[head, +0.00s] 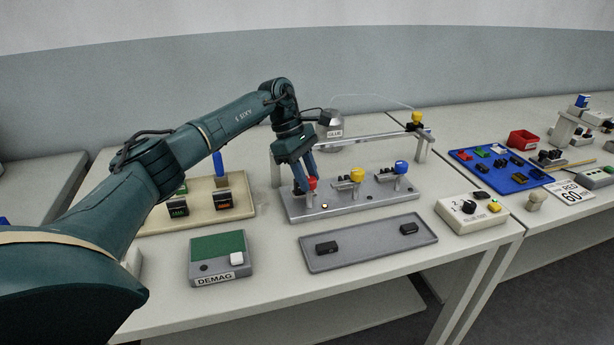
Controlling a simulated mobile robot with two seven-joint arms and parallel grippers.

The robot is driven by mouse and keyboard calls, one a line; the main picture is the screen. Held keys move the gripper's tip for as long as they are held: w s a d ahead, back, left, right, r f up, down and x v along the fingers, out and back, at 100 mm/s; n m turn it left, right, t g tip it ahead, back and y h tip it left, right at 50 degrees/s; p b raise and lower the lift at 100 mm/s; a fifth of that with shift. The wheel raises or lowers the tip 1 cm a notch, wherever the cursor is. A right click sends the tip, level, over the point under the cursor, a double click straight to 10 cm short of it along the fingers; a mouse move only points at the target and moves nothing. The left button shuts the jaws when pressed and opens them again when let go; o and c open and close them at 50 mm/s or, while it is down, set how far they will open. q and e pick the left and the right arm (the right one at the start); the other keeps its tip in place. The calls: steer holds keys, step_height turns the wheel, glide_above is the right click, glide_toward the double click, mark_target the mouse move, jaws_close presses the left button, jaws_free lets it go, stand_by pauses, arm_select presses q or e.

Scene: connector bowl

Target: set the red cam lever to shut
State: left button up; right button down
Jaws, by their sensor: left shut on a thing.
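The red cam lever (312,184) is at the left end of a grey fixture plate (345,206), with a yellow lever (356,174) and a blue lever (401,168) to its right. My left gripper (306,182) reaches down over the left end of the plate and is shut on the red cam lever. The fingers hide part of the lever and its base, so its exact angle is hard to tell. My right gripper is not in view.
A grey tray (368,255) with two black parts lies in front of the plate. A DEMAG box (218,259) is at front left, a beige board (196,196) behind it. A metal rail (350,137) crosses behind the levers. A white dial box (463,222) stands right.

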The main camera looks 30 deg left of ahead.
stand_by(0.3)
arm_select(q)
steer(key=o, duration=1)
steer(key=shift+c, duration=0.2)
steer(key=v, duration=1.3)
